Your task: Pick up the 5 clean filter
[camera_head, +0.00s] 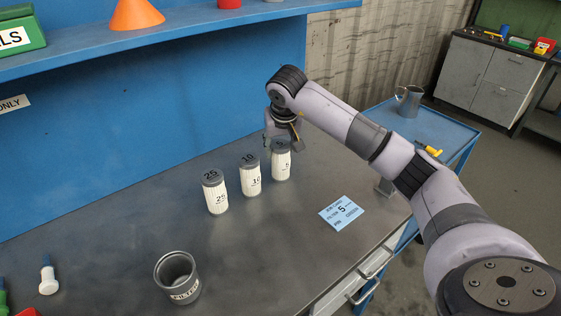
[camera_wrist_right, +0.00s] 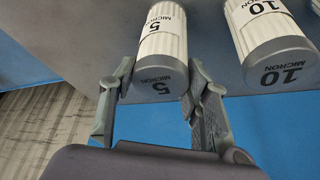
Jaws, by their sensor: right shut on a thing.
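The 5 filter (camera_head: 281,167) is a white pleated cylinder with a dark grey cap, upright on the grey workbench at the right end of a row of three. My right gripper (camera_head: 284,141) reaches down over its top. In the right wrist view the right gripper's fingers (camera_wrist_right: 158,78) lie on both sides of the filter's cap, marked 5 MICRON (camera_wrist_right: 161,45), and are shut on it. The filter's base is at or very near the bench top; I cannot tell a gap. My left gripper is not in view.
The 10 filter (camera_head: 250,178) stands close to the left of the 5, then the 25 filter (camera_head: 215,195). A grey cup marked FILTER (camera_head: 177,277) stands at the front. A blue job card marked 5 (camera_head: 341,212) lies right. A blue wall (camera_head: 120,130) rises behind the bench.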

